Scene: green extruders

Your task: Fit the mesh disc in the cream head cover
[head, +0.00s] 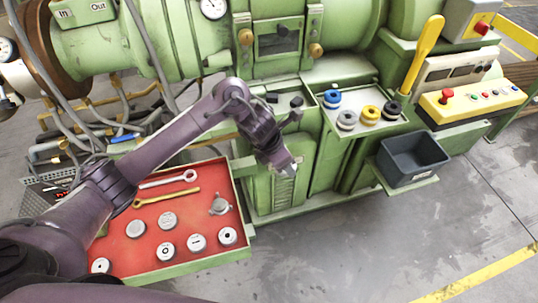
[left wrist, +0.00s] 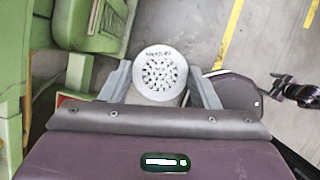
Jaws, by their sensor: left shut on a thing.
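The mesh disc (left wrist: 158,73), a pale round plate with a pattern of holes and lettering at its edge, is between the fingers of my left gripper (left wrist: 161,88), which is shut on it. In the head view my left gripper (head: 288,168) is in the air in front of the green machine, right of the red tray; the disc shows there only as a small pale edge. A pale ring-shaped part (head: 346,120), perhaps the cream head cover, lies on the green shelf (head: 352,145) with blue, yellow and black ones. My right gripper (left wrist: 297,90) appears small and dark in the left wrist view.
The red tray (head: 190,217) holds several metal discs, two wrenches and a three-armed part (head: 219,205). A dark grey bin (head: 412,160) stands below the shelf. A yellow lever (head: 425,50) rises beside the shelf. Floor at the lower right is clear.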

